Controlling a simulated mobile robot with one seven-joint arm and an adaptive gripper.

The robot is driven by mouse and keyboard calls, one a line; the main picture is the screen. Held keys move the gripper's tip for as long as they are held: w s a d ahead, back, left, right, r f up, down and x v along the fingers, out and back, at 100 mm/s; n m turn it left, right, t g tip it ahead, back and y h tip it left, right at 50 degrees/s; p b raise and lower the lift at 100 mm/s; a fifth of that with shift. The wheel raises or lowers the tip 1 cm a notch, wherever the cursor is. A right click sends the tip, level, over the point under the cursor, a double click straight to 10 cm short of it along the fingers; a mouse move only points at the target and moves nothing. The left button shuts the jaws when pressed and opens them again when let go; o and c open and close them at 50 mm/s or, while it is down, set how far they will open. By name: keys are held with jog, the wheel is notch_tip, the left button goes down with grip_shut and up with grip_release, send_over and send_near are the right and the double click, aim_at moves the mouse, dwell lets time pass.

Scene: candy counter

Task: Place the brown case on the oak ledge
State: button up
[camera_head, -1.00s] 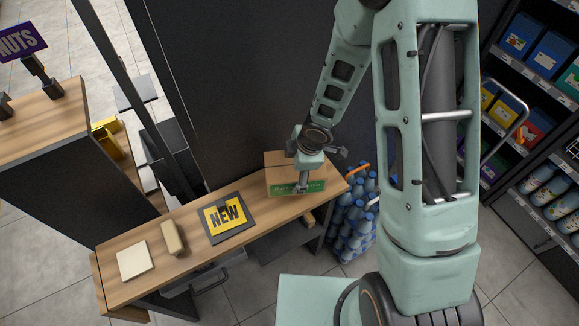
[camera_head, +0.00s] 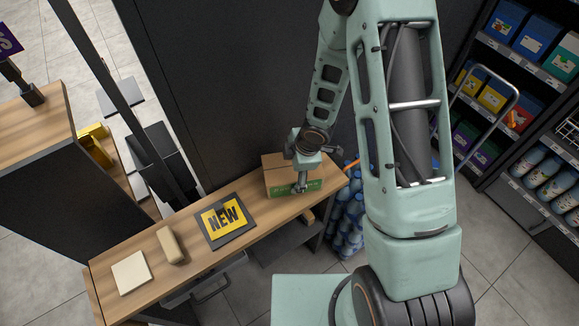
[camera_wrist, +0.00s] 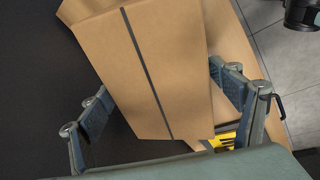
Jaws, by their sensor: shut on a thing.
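The brown case (camera_head: 277,165) is a cardboard box with a green label on its front, at the right end of a long wood-topped ledge (camera_head: 203,198). My gripper (camera_head: 302,186) reaches down over the case and is shut on it. In the wrist view the case (camera_wrist: 165,50) fills the middle, a dark strip along its top, with the fingers of my gripper (camera_wrist: 165,100) on its two sides. The case's underside is hidden, so I cannot tell whether it rests on the wood or hangs just above it.
A yellow NEW sign (camera_head: 224,220), a tan block (camera_head: 169,246) and a pale square pad (camera_head: 131,273) lie along the ledge. Blue bottles (camera_head: 345,222) stand beyond its right end. A dark wall (camera_head: 240,90) rises behind. Stocked shelves (camera_head: 520,130) stand at the right.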

jog(key=shift+w, duration=0.1)
jog(key=o, duration=2)
jog(key=shift+d, duration=0.1)
jog(key=shift+o, duration=0.2)
jog(key=p+v, duration=0.3)
jog(key=v, duration=0.3)
jog(key=shift+d+r, duration=0.1)
jog(key=shift+r, duration=0.3)
jog(key=shift+v, duration=2.6)
